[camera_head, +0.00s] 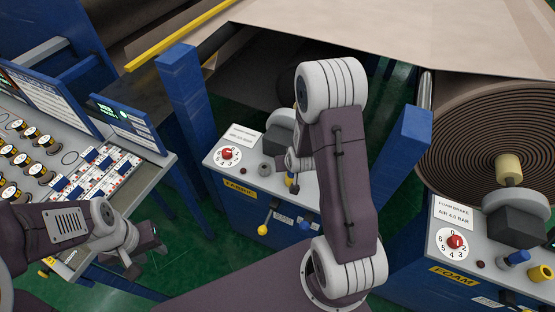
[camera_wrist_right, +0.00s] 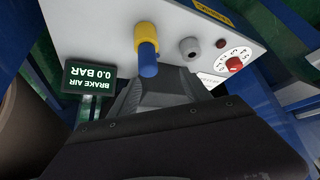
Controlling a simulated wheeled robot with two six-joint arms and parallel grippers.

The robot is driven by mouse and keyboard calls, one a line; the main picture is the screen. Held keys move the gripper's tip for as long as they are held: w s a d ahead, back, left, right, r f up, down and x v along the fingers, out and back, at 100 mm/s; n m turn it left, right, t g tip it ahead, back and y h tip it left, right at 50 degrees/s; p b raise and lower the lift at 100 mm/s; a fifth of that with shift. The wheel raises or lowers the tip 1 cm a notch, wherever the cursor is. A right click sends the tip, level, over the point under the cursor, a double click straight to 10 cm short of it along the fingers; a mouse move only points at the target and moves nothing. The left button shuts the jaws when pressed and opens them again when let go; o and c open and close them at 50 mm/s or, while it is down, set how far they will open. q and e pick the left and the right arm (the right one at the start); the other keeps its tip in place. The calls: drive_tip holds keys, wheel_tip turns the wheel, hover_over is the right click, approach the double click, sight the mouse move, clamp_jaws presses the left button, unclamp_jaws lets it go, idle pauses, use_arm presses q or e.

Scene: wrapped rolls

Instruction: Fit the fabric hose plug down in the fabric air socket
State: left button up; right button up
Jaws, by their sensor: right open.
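The blue fabric hose plug (camera_wrist_right: 147,58) shows in the right wrist view, in line with the yellow fabric air socket (camera_wrist_right: 145,32) and overlapping it. I cannot tell how deep it sits. In the head view the plug and socket are mostly hidden by my right arm; a small yellow part (camera_head: 293,189) shows beside it. My right gripper is open, with its wrist over the fabric panel (camera_head: 222,172); its fingertips are not clear. My left gripper (camera_head: 146,257) hangs by the left console, apart from the fabric unit; its jaw gap is unclear.
A display (camera_wrist_right: 90,82) reads brake air 0.0 bar. A red dial (camera_head: 228,155) and grey knob (camera_head: 265,169) are on the fabric panel. A yellow-ended lever (camera_head: 263,229) projects from its front.

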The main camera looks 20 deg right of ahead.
drive_tip(key=f, duration=0.1)
drive_tip(key=d+f, duration=0.1)
drive_tip(key=shift+w+d+f+p, duration=0.2)
drive_tip(key=shift+d+f+p, duration=0.1)
drive_tip(key=shift+p, duration=0.05)
drive_tip(key=shift+w+f, duration=0.2)
drive_tip(key=shift+d, duration=0.1)
drive_tip(key=shift+w+d+f+p, duration=0.15)
drive_tip(key=shift+d+f+p, duration=0.1)
drive_tip(key=shift+f, duration=0.25)
drive_tip(key=shift+w+d+f+p, duration=0.1)
drive_tip(key=shift+f+p, duration=0.15)
drive_tip(key=shift+f, duration=0.2)
drive_tip(key=x, duration=0.2)
drive_tip(key=shift+w+f, duration=0.35)
drive_tip(key=shift+w, duration=0.05)
drive_tip(key=shift+s, duration=0.15)
drive_tip(key=c, duration=1.1)
use_arm(q)
drive_tip(key=r, duration=0.1)
drive_tip(key=s, duration=0.1)
drive_tip(key=r, duration=0.1)
drive_tip(key=shift+s+d+r, duration=0.25)
drive_tip(key=shift+d+r, duration=0.1)
drive_tip(key=shift+d, duration=0.05)
use_arm(e)
clamp_jaws()
